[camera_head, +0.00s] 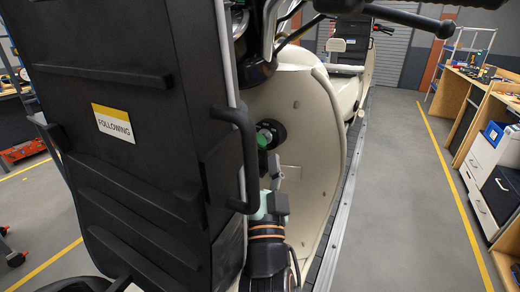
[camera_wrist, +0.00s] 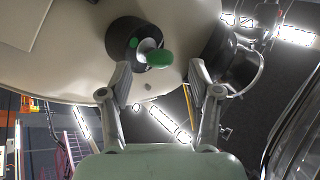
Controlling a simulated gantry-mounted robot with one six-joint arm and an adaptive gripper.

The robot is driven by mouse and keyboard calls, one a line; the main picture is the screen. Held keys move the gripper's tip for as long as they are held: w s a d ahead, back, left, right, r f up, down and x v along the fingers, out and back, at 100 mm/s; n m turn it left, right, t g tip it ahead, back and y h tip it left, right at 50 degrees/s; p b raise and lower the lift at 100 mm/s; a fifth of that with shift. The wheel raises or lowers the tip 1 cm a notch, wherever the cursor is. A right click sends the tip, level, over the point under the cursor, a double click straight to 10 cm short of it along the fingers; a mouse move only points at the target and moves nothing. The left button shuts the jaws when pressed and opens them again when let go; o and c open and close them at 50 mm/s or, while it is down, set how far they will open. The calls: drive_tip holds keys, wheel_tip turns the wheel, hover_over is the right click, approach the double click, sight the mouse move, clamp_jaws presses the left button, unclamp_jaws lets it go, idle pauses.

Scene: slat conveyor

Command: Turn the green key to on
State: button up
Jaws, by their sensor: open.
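The green key (camera_wrist: 159,58) sticks out of a round black lock (camera_wrist: 120,38) on a cream scooter panel (camera_wrist: 80,60). In the head view the key (camera_head: 263,139) and the lock (camera_head: 277,130) show beside the black handle bar. My gripper (camera_wrist: 159,76) is open and empty, its two grey fingers apart. The key's head appears between and just beyond the fingertips, nearer the left finger; I cannot tell the exact depth gap. In the head view my gripper (camera_head: 275,182) is below the key, partly behind the black handle.
A large black case (camera_head: 120,140) with a "FOLLOWING" label and a black handle (camera_head: 245,150) stands close on the left. The scooter's handlebar (camera_head: 390,14) is above. The conveyor rail (camera_head: 345,200) runs along the right, with open floor beyond.

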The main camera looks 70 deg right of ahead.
drive_tip(key=b+v, duration=0.4)
drive_tip(key=v, duration=1.1)
drive_tip(key=shift+s+a, duration=0.1)
drive_tip(key=shift+a, duration=0.05)
idle(0.4)
